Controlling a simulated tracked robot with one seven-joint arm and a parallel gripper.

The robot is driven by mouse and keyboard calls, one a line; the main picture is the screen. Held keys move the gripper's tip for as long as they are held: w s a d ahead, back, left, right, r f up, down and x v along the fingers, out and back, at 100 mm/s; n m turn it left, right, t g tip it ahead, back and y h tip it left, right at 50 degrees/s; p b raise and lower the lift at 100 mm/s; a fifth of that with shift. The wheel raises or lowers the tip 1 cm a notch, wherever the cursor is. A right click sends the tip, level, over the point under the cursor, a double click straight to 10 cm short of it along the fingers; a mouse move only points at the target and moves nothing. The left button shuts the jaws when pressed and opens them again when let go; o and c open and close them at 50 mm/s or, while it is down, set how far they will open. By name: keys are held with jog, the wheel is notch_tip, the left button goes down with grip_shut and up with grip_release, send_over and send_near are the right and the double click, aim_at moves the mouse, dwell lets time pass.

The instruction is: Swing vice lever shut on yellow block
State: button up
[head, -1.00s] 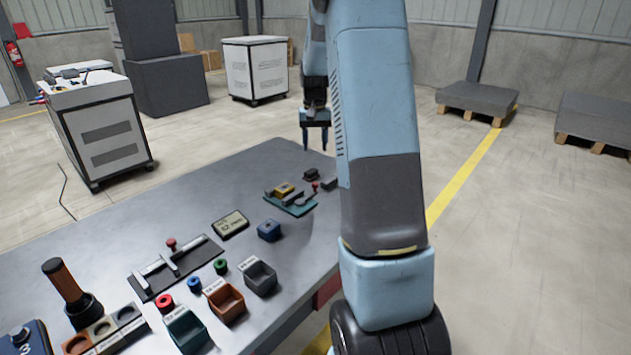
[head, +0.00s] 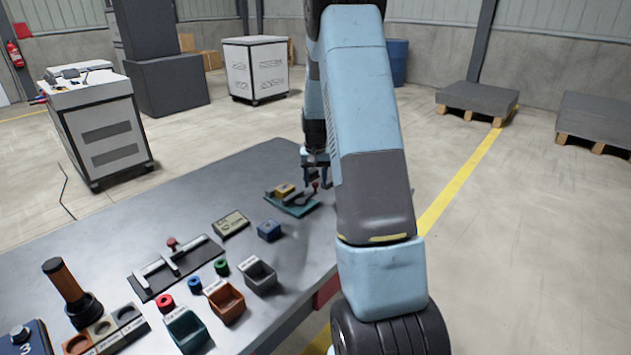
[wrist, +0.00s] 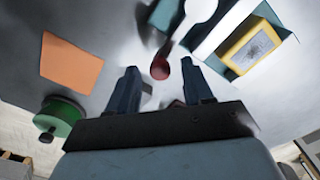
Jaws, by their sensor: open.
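The vice (head: 296,208) is a teal-based fixture on the far right of the bench, and its teal base also shows in the wrist view (wrist: 163,16). The yellow block (head: 284,190) sits in it; in the wrist view the block (wrist: 250,48) is at upper right with a grey top patch. The vice lever (wrist: 200,10) is pale and ends in a red knob (wrist: 160,68). My gripper (head: 316,171) is low at the vice's far side. In the wrist view its open fingers (wrist: 161,76) stand either side of the knob's lower part; contact cannot be told.
An orange patch (wrist: 70,62) and a green round part (wrist: 60,115) lie left of my fingers in the wrist view. A blue block (head: 269,230), a display (head: 230,223) and small bins (head: 258,276) stand nearer on the bench. The bench's far left is clear.

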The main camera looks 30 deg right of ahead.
jog(key=shift+f, duration=0.2)
jog(key=shift+c, duration=0.5)
grip_shut()
jog(key=shift+d, duration=0.1)
